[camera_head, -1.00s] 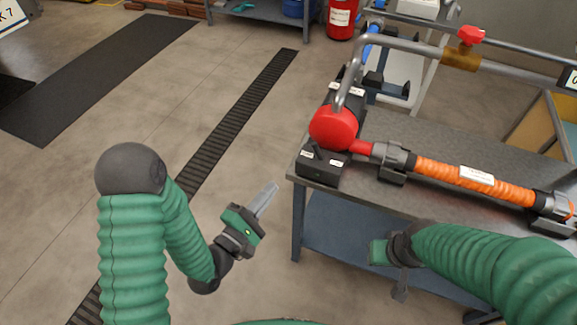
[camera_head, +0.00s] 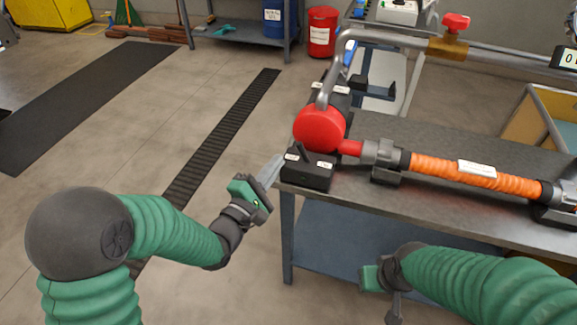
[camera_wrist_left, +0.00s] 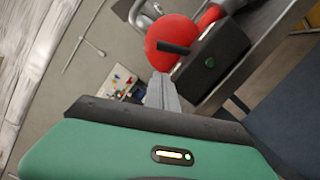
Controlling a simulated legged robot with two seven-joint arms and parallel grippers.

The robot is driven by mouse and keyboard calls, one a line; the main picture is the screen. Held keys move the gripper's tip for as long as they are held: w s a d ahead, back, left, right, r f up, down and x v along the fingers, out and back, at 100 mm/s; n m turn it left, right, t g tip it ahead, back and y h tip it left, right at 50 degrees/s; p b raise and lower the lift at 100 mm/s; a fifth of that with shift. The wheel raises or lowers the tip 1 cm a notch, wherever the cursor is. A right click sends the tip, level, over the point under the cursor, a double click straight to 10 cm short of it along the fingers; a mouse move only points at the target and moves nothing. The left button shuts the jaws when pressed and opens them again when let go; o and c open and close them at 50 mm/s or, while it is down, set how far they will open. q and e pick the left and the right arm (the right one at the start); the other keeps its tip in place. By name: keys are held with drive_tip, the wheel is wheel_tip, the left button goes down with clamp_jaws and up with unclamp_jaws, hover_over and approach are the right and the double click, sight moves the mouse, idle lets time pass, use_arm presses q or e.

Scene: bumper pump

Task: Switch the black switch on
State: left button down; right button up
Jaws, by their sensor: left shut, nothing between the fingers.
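The black switch (camera_head: 306,174) is a dark box with a short lever and small white labels. It sits at the table's left front corner, in front of the red pump head (camera_head: 318,128). In the left wrist view the switch box (camera_wrist_left: 218,62) shows a green button, and its black lever (camera_wrist_left: 173,47) sticks out to the left. My left gripper (camera_head: 275,163) is shut and empty, just left of the box; its fingers (camera_wrist_left: 163,84) point towards the lever. Contact cannot be told. My right gripper (camera_head: 393,309) is low in front of the table, its fingers unclear.
The grey table (camera_head: 440,142) carries an orange hose (camera_head: 440,171) running right from the pump. A bent metal pipe with a red valve knob (camera_head: 456,22) rises above it. Open floor lies to the left. A lower blue shelf (camera_head: 345,240) is under the table.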

sight(288, 167)
use_arm(q)
drive_tip(key=shift+w+d+r+b, duration=0.1)
drive_tip(key=shift+w+d+r, duration=0.1)
drive_tip(key=shift+d, duration=0.35)
drive_tip(key=shift+w+d+r+b, duration=0.1)
drive_tip(key=shift+d+r, duration=0.15)
drive_tip(key=shift+d, duration=0.35)
drive_tip(key=shift+w+d+r+b, duration=0.1)
drive_tip(key=shift+w+d+r, duration=0.1)
drive_tip(key=shift+d, duration=0.35)
drive_tip(key=shift+s+d+r+m+g+p, duration=0.2)
drive_tip(key=shift+r+m+g+p, duration=0.15)
drive_tip(key=shift+m+p, duration=0.5)
drive_tip(key=shift+d+r+m, duration=0.15)
drive_tip(key=shift+r+m, duration=0.05)
drive_tip(key=shift+m, duration=0.25)
drive_tip(key=shift+s+d+r+m+p, duration=0.1)
drive_tip(key=shift+d+r+m+p, duration=0.15)
drive_tip(key=shift+m+p, duration=0.3)
drive_tip(key=shift+s+d+r+m+p, duration=0.1)
drive_tip(key=shift+d+m+p, duration=0.1)
drive_tip(key=shift+m+p, duration=0.35)
drive_tip(key=m, duration=0.1)
drive_tip(key=d+m, duration=0.1)
drive_tip(key=shift+s+r+m+g+p, duration=0.1)
drive_tip(key=shift+m+g+p, duration=0.2)
drive_tip(key=shift+g+p, duration=0.05)
drive_tip(key=shift+s+d+m+y, duration=0.1)
drive_tip(key=shift+d+m+y, duration=0.25)
drive_tip(key=shift+m, duration=0.35)
